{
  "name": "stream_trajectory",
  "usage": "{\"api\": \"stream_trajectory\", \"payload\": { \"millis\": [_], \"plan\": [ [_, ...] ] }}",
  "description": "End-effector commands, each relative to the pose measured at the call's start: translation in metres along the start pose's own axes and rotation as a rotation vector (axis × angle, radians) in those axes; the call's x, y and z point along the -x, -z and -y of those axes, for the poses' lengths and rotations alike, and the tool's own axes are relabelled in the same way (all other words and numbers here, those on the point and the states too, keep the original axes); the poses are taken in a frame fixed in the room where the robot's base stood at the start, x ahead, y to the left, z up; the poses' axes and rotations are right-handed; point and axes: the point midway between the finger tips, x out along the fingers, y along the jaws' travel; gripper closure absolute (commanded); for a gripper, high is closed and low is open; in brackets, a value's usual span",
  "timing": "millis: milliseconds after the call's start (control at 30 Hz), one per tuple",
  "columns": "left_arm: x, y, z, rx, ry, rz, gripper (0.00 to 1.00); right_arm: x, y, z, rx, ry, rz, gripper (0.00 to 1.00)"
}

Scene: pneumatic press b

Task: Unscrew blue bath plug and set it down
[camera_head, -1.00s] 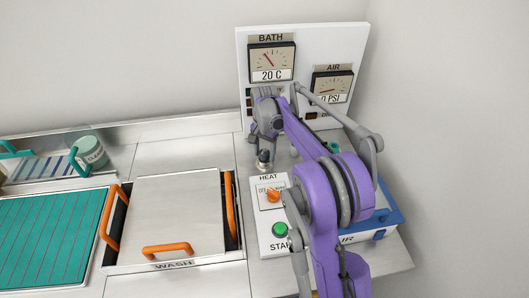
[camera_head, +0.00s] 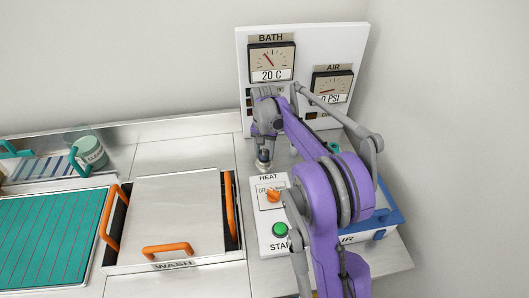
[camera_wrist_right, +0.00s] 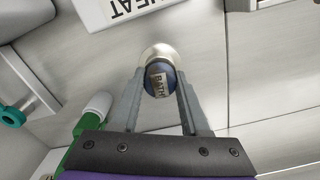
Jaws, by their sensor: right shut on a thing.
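The blue bath plug (camera_wrist_right: 158,85) with a "BATH" label sits between the two fingers of my right gripper (camera_wrist_right: 160,88) in the right wrist view. The fingers are shut on its sides. A pale metal ring (camera_wrist_right: 158,52) shows around the plug's far edge. In the head view my purple right arm reaches down, and the right gripper (camera_head: 263,158) is just behind the HEAT panel (camera_head: 263,219). The plug itself is mostly hidden there by the gripper. I cannot tell whether it is still seated. My left gripper is not in view.
The gauge board with BATH and AIR dials (camera_head: 316,112) stands behind the right gripper. The WASH lid (camera_head: 175,215) with orange handles lies to the left. A blue AIR box (camera_head: 389,217) is right of my arm. Bare metal counter (camera_head: 190,155) lies left of the gripper.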

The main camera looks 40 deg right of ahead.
Motion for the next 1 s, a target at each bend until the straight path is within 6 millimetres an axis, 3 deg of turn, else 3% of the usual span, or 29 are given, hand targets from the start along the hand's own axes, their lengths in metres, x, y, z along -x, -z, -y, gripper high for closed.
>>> {"api": "stream_trajectory", "payload": {
  "millis": [400,733,767,800,1000],
  "plan": [
    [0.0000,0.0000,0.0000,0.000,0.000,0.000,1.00,0.0007,-0.0001,0.0000,0.596,0.000,0.000,0.86],
    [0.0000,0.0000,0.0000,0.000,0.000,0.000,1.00,0.0007,-0.0001,0.0000,0.656,0.000,0.000,0.86],
    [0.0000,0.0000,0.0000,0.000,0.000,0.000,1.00,0.0007,-0.0001,0.0000,0.656,0.000,0.000,0.49],
    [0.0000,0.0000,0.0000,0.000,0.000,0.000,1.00,0.0007,-0.0001,0.0000,0.655,0.000,0.000,0.42],
    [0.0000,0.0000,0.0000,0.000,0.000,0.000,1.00,0.0007,0.0000,0.0000,0.654,0.000,0.000,0.39]
  ]
}}
